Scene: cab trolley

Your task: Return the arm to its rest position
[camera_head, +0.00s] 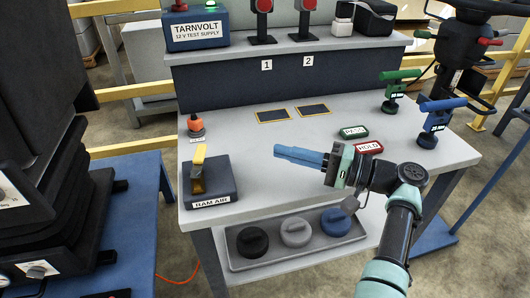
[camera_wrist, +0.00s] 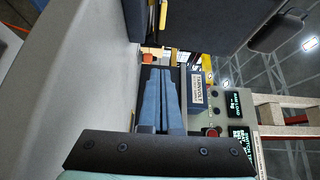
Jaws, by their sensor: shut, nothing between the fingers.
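My gripper (camera_head: 277,152) has blue fingers and is held above the front middle of the grey workbench (camera_head: 255,165), pointing left. The fingers lie together with nothing between them. In the wrist view the two blue fingers (camera_wrist: 161,75) also show side by side and shut. My arm reaches in from the lower right of the head view, bent at the elbow.
A RAM AIR box (camera_head: 209,180) with a yellow lever stands left of my gripper. An orange-topped knob (camera_head: 196,124) is behind it. Green HOLD-type labels (camera_head: 354,132) and a red HOLD label (camera_head: 368,147) lie near my wrist. Green (camera_head: 392,92) and blue (camera_head: 432,122) handled devices stand at right.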

